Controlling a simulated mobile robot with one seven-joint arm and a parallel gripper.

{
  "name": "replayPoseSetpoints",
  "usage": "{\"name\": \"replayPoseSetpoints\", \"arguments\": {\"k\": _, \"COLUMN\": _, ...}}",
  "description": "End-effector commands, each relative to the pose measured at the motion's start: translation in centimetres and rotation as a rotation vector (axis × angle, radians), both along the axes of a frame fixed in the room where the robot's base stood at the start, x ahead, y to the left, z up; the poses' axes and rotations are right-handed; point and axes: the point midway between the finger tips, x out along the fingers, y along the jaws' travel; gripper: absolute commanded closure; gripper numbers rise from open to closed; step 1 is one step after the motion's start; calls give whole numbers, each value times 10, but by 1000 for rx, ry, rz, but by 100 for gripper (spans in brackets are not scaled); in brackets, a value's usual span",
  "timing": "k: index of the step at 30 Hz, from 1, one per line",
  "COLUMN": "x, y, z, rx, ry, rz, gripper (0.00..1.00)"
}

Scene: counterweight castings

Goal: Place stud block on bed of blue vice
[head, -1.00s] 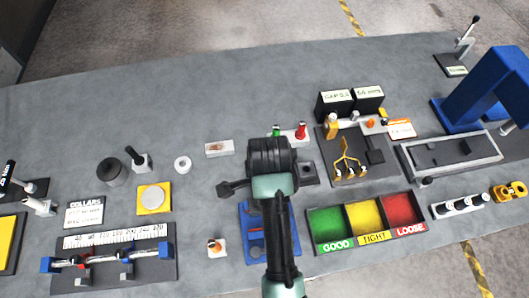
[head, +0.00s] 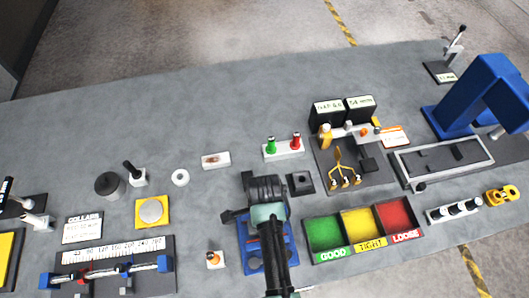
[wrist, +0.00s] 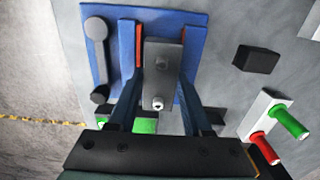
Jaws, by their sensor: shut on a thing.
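The stud block is a grey block (wrist: 162,72) with a pale round stud on its near end. It shows in the wrist view between the two fingers of my gripper (wrist: 160,65), which is shut on it. Behind it lies the blue vice (wrist: 197,20), with red strips on either side of the block and a dark handle-like bar. In the head view my gripper (head: 265,190) is above the far part of the blue vice (head: 290,245) and hides the block. I cannot tell whether the block touches the bed.
A dark socket block (head: 300,183) and a stand with green and red plugs (head: 283,150) are right of my gripper. The three-colour tray (head: 318,258) is right of the vice. A small white block with an orange-topped peg (head: 215,260) stands left.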

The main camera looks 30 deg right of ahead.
Motion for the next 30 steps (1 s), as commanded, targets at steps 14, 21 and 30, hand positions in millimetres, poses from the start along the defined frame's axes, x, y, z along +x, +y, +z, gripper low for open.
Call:
{"name": "replayPoseSetpoints", "arguments": {"k": 14, "x": 1, "y": 0, "z": -11, "rx": -1, "ry": -2, "rz": 0, "gripper": 100}}
{"name": "replayPoseSetpoints", "arguments": {"k": 21, "x": -1, "y": 0, "z": -12, "rx": 1, "ry": 3, "rz": 0, "gripper": 20}}
{"name": "replayPoseSetpoints", "arguments": {"k": 30, "x": -3, "y": 1, "z": -13, "rx": 2, "ry": 8, "rz": 0, "gripper": 20}}
